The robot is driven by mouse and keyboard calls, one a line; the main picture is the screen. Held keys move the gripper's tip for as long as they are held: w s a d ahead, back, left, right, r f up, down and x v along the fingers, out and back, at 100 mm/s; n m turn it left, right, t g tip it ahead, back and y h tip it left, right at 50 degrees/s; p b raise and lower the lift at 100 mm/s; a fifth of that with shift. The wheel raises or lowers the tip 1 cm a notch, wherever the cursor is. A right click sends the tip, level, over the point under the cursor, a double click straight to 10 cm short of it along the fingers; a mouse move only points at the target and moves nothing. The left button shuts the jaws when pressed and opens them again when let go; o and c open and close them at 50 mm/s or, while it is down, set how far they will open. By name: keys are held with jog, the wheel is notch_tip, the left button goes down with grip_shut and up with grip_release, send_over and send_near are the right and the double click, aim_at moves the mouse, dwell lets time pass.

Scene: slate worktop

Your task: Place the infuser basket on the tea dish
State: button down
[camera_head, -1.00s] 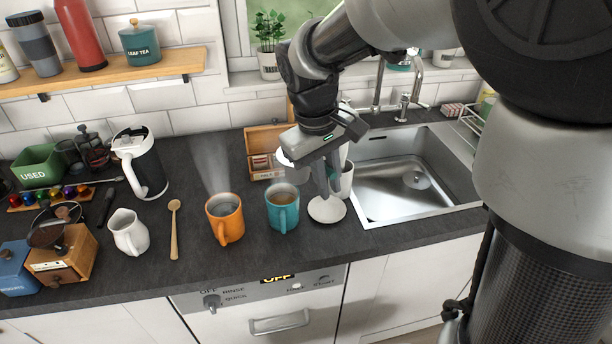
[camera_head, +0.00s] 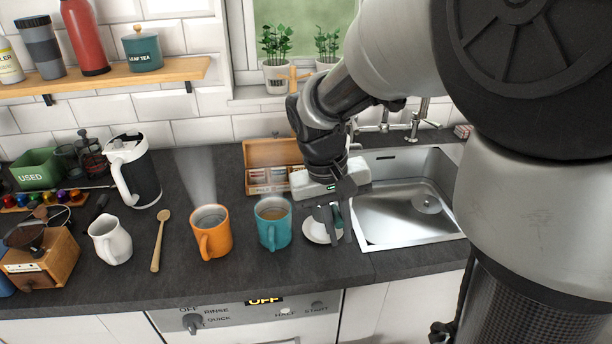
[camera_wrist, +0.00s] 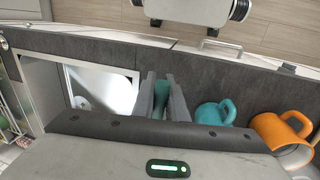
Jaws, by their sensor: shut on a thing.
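The tea dish (camera_head: 311,236) is a small white saucer on the worktop, right of the teal mug in the head view. My gripper (camera_head: 340,232) is low over the dish's right side, fingers pointing down. It is shut on the infuser basket (camera_head: 322,213), a small grey cup shape with a teal part between the fingers. The basket is over the dish; I cannot tell whether it touches it. In the wrist view the teal part (camera_wrist: 160,103) shows between the fingers of my gripper (camera_wrist: 163,88); the dish is hidden there.
A teal mug (camera_head: 272,232) of brown liquid stands close left of the dish, then a steaming orange mug (camera_head: 211,243). The sink (camera_head: 405,205) opens close on the right. A wooden box (camera_head: 262,155) of packets stands behind. The worktop's front edge is near.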

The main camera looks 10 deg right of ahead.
notch_tip(320, 180, down, 4)
jog(key=shift+f+b, duration=0.1)
jog(key=shift+b, duration=0.2)
jog(key=shift+f, duration=0.2)
jog(key=c, duration=1.8)
grip_release()
jog(key=shift+o, duration=0.2)
jog(key=shift+r, duration=0.1)
notch_tip(320, 180, up, 12)
jog(key=a+p, duration=0.2)
jog(key=s+d+r+t+y, duration=0.1)
jog(key=s+r+t, duration=0.1)
jog(key=s, duration=0.3)
jog(key=s+d+r+t+y, duration=0.1)
jog(key=s+r+t, duration=0.1)
jog(key=s, duration=0.4)
jog(key=shift+s+d+t, duration=0.15)
jog(key=shift+d+t, duration=0.1)
jog(key=shift+t, duration=0.55)
